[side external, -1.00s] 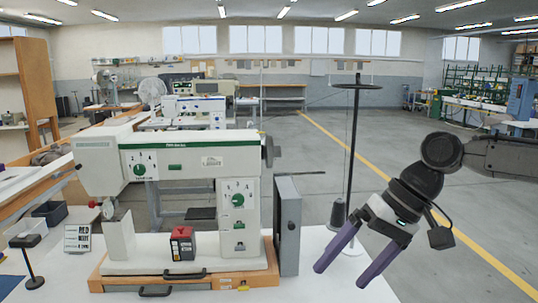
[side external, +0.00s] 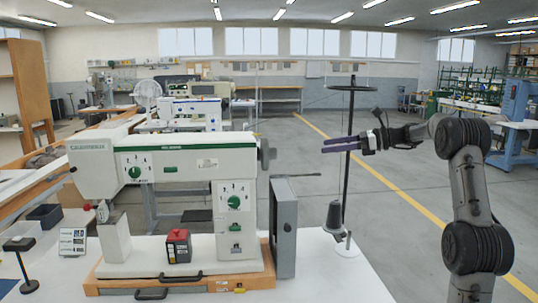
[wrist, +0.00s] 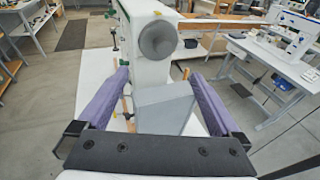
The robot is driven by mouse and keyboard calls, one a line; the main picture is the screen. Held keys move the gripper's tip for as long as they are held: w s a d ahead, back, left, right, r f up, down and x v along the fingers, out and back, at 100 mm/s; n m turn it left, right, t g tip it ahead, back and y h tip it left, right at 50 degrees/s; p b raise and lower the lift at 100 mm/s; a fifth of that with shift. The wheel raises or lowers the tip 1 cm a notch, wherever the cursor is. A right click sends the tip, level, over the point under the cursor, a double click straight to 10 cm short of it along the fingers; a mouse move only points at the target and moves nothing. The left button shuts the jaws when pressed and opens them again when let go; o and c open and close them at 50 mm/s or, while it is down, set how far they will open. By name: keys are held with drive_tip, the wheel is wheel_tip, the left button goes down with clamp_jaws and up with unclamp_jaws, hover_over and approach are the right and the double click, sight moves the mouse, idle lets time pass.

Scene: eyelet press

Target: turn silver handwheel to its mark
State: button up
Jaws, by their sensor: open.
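The silver handwheel (side external: 264,154) sits on the right end of the white and green press (side external: 185,160). In the wrist view the handwheel (wrist: 158,40) is a round grey disc facing me, above and ahead of my fingers. I cannot make out its mark. My gripper (side external: 324,146) is to the right of the handwheel at about its height, apart from it and pointing left. Its two purple fingers (wrist: 160,76) are spread wide, with nothing held between them.
A grey upright box (side external: 284,228) stands below the handwheel, right of the press base. A black thread stand (side external: 348,165) with a dark cone (side external: 335,217) stands near my gripper. A red and black block (side external: 178,246) rests on the base. The white table (side external: 345,285) is clear at front right.

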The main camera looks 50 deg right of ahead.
drive_tip(key=x, duration=0.9)
drive_tip(key=shift+w, duration=0.35)
drive_tip(key=shift+s+a, duration=0.1)
